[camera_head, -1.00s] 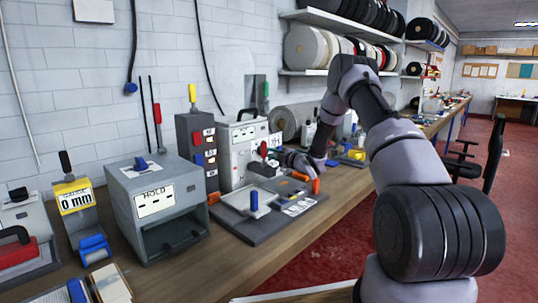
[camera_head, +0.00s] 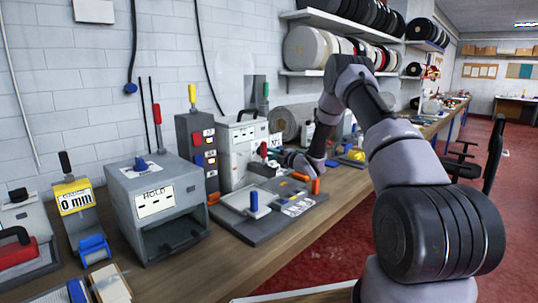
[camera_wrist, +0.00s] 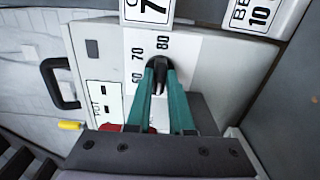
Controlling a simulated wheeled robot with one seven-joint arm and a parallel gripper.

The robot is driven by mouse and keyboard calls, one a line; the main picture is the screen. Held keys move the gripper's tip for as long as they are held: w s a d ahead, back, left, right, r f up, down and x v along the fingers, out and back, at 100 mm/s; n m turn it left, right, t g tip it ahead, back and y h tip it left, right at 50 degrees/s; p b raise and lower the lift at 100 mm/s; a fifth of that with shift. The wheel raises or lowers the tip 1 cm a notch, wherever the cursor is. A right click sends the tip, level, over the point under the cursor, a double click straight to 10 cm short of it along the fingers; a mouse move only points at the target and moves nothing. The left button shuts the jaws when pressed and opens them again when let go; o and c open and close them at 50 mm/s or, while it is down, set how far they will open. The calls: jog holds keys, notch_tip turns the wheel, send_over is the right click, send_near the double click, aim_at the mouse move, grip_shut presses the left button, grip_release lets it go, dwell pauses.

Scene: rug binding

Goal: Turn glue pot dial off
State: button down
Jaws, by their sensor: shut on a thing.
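The glue pot (camera_head: 234,150) is a pale grey-white box with a black carrying handle on the bench, seen from the side in the head view. In the wrist view its white panel (camera_wrist: 190,50) fills the middle, with a printed scale reading 60, 70 and 80. A black dial (camera_wrist: 157,62) sits below those numbers, partly hidden by the fingers. My gripper (camera_wrist: 160,66) has teal fingers and is shut on the dial. In the head view my gripper (camera_head: 273,153) is small at the pot's right side, and the dial cannot be made out there.
A grey machine marked HOLD (camera_head: 155,205) stands left of the pot, with a dark switch tower (camera_head: 190,140) between. A grey board with a blue peg (camera_head: 254,200) and orange pegs lies in front. In the wrist view a black handle (camera_wrist: 58,85) and yellow-tipped lever (camera_wrist: 71,125) lie left.

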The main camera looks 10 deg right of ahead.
jog(key=c, duration=0.8)
grip_release()
jog(key=shift+s+d, duration=0.1)
jog(key=v, duration=1)
jog(key=shift+s+d, duration=0.15)
jog(key=shift+s, duration=0.1)
